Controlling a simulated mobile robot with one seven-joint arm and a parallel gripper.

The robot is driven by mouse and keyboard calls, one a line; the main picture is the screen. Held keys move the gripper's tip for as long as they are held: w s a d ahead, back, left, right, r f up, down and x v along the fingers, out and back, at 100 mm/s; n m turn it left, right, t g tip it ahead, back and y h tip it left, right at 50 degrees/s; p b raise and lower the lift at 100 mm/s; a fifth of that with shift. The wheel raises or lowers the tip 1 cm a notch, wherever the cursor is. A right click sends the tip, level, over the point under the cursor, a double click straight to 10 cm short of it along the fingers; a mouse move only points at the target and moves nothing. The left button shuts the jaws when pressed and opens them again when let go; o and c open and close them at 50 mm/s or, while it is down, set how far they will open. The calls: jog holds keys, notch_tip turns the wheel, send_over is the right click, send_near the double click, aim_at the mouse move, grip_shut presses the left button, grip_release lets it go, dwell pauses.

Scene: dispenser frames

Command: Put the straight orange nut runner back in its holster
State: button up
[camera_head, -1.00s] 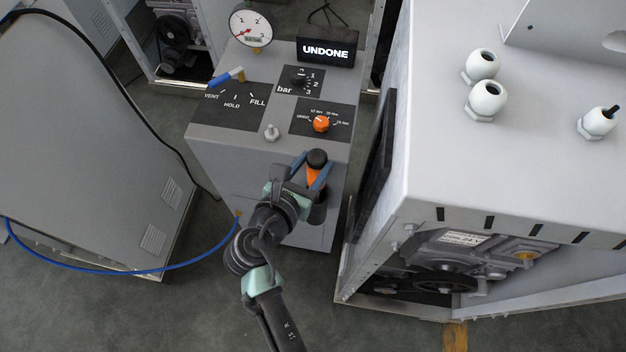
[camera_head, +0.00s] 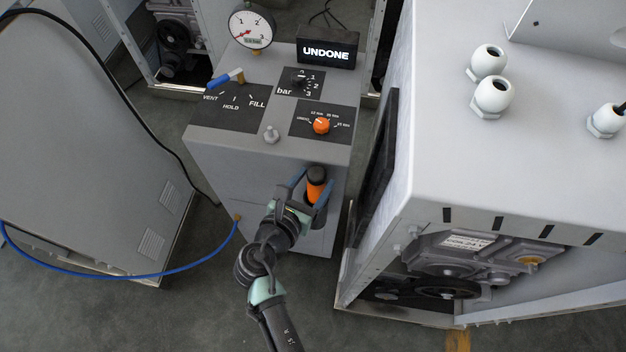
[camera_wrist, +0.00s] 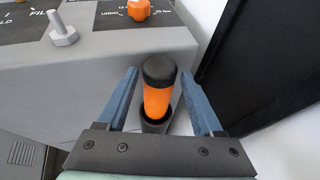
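The straight orange nut runner (camera_head: 314,191) has a black top cap and an orange body. It stands upright at the front face of the grey cabinet (camera_head: 200,150). In the wrist view, the nut runner (camera_wrist: 157,98) has its lower end inside a dark round holster (camera_wrist: 155,126), whose rim shows around the orange body. My gripper (camera_head: 312,183) has one blue finger on each side of the tool. In the wrist view, gaps show between both fingers of my gripper (camera_wrist: 160,90) and the tool, so it is open. The tool's lower end is hidden.
The cabinet top carries an orange knob (camera_head: 321,125), a blue-handled valve (camera_head: 226,77), a gauge (camera_head: 252,29) and a lit "UNDONE" display (camera_head: 326,51). A large grey machine housing (camera_head: 510,160) stands close on the right. A blue hose (camera_head: 120,276) curves at the left.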

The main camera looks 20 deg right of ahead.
jog(key=shift+o, duration=0.5)
jog(key=p+v, duration=0.1)
jog(key=v, duration=1.1)
jog(key=w+a+r+m+t+y, duration=0.1)
jog(key=w+r+m+t+y, duration=0.3)
jog(key=r, duration=0.7)
jog(key=w+a+r+m+t+h, duration=0.1)
jog(key=w+r+m+t, duration=0.1)
jog(key=w+r+m, duration=0.65)
jog(key=w+a+r+m+t+y, duration=0.2)
jog(key=r+m+t, duration=0.15)
jog(key=r, duration=0.85)
jog(key=s+r+m+t+y, duration=0.2)
jog(key=s+r+m+t, duration=0.2)
jog(key=r, duration=1.1)
jog(key=s+a+r+m+t+y, duration=0.1)
jog(key=s+r+m+t+y, duration=0.2)
jog(key=s+r, duration=0.6)
notch_tip(320, 180, up, 6)
jog(key=m+t, duration=0.2)
jog(key=m, duration=0.1)
jog(key=shift+a, duration=0.25)
